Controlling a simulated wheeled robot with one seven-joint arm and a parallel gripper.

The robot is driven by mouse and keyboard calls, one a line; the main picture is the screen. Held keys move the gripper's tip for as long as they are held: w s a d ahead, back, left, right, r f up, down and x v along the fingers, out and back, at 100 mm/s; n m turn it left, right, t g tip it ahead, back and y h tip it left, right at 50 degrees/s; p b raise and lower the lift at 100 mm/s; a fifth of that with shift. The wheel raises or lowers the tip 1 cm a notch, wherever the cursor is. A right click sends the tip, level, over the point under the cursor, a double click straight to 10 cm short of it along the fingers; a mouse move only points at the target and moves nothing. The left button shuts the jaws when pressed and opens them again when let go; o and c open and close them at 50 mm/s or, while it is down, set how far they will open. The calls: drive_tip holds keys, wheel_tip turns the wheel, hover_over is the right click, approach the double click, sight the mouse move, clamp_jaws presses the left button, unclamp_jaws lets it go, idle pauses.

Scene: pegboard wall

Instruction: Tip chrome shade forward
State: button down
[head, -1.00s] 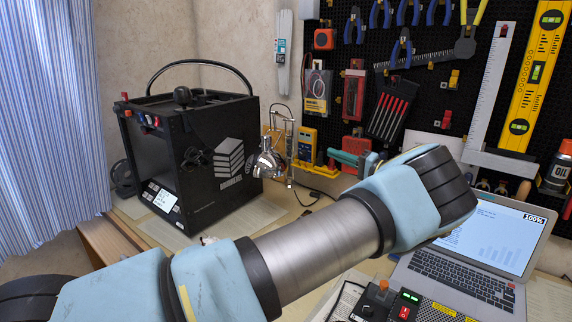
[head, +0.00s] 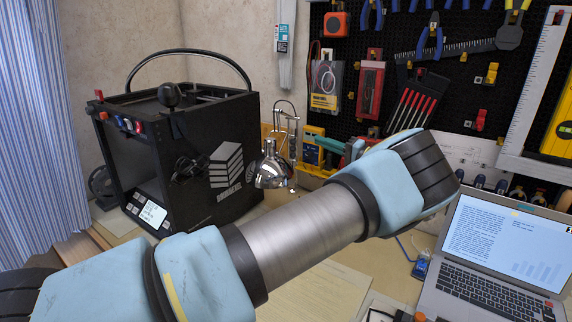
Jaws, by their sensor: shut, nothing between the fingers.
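The chrome lamp shade (head: 271,172) hangs from a thin chrome lamp stand (head: 294,125) in front of the pegboard wall, beside the black printer. Its wide opening faces mostly downward. My gripper (head: 322,143) is teal and shut, just right of the lamp stand in the picture. It points left toward the lamp, and I see no contact with the shade. My forearm and wrist hide part of the gripper's back and the bench below. The lamp's base is hard to make out.
A black 3D printer (head: 180,155) stands close left of the shade. A yellow multimeter (head: 312,148) is behind the gripper. An open laptop (head: 495,250) stands at the right. Tools hang on the black pegboard (head: 390,100). Some bench below the lamp is clear apart from papers.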

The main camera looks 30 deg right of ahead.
sight(285, 184)
wheel_tip(285, 184, down, 10)
drive_tip(key=b, duration=1)
drive_tip(key=w+a+p, duration=0.6)
drive_tip(key=a, duration=0.1)
drive_tip(key=shift+w, duration=0.4)
drive_tip(key=shift+s+a+f+m, duration=0.3)
drive_tip(key=shift+f+m, duration=0.1)
drive_tip(key=shift+m, duration=0.1)
drive_tip(key=shift+s+a+f+m+g+h, duration=0.15)
drive_tip(key=shift+s+a+f+m+g, duration=0.2)
drive_tip(key=shift+s+a+m, duration=0.4)
drive_tip(key=shift+s+a+f+m+g+h, duration=0.1)
drive_tip(key=shift+s+a+f+m+g, duration=0.3)
drive_tip(key=shift+m, duration=0.65)
drive_tip(key=shift+s+a+f+m+g+h, duration=0.15)
drive_tip(key=shift+s+a+f+m+g, duration=0.15)
drive_tip(key=shift+s+a+m, duration=0.5)
drive_tip(key=shift+w, duration=0.15)
